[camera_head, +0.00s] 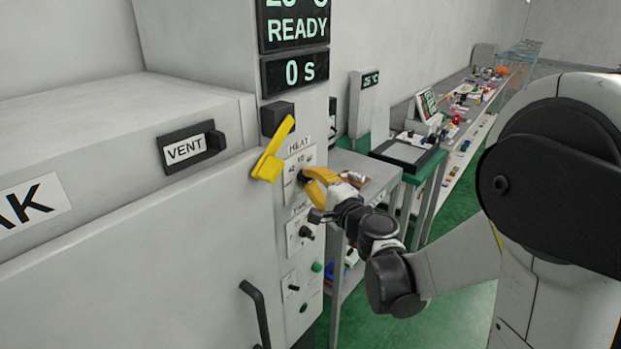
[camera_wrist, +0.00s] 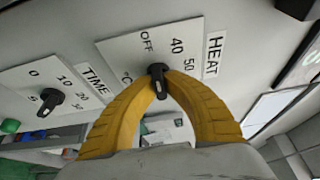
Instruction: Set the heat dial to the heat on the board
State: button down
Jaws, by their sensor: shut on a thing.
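The heat dial (camera_wrist: 157,71) is a small black knob on a white plate (camera_wrist: 122,52) marked OFF, 40 and 50, with a HEAT label (camera_wrist: 213,55) beside it. My gripper (camera_wrist: 160,80) has its two yellow fingers closed on the knob, one on each side. The fingers hide the lower part of the scale, and I cannot tell which mark the knob points to. In the head view, my gripper (camera_head: 310,180) is at the heat plate (camera_head: 298,161) on the grey machine's front column. I cannot make out a board with a heat setting.
A TIME dial (camera_head: 306,233) sits just below, with a green button (camera_head: 317,267) further down. A yellow lever (camera_head: 272,150) sticks out to the upper left of the dial. A display (camera_head: 295,30) reads READY. A side table (camera_head: 350,160) stands close behind my gripper.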

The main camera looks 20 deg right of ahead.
jog(key=shift+r, duration=0.1)
jog(key=m+g+p, duration=0.1)
jog(key=m+p, duration=0.1)
jog(key=m, duration=0.1)
jog(key=shift+w+r+g, duration=0.1)
jog(key=shift+g, duration=0.2)
jog(key=shift+m+g+y+p, duration=0.4)
jog(key=shift+m+g+p, duration=0.5)
jog(key=shift+m, duration=1)
jog(key=c, duration=1.6)
grip_release()
jog(key=shift+o, duration=0.7)
jog(key=shift+a, duration=0.2)
jog(key=shift+d, duration=0.1)
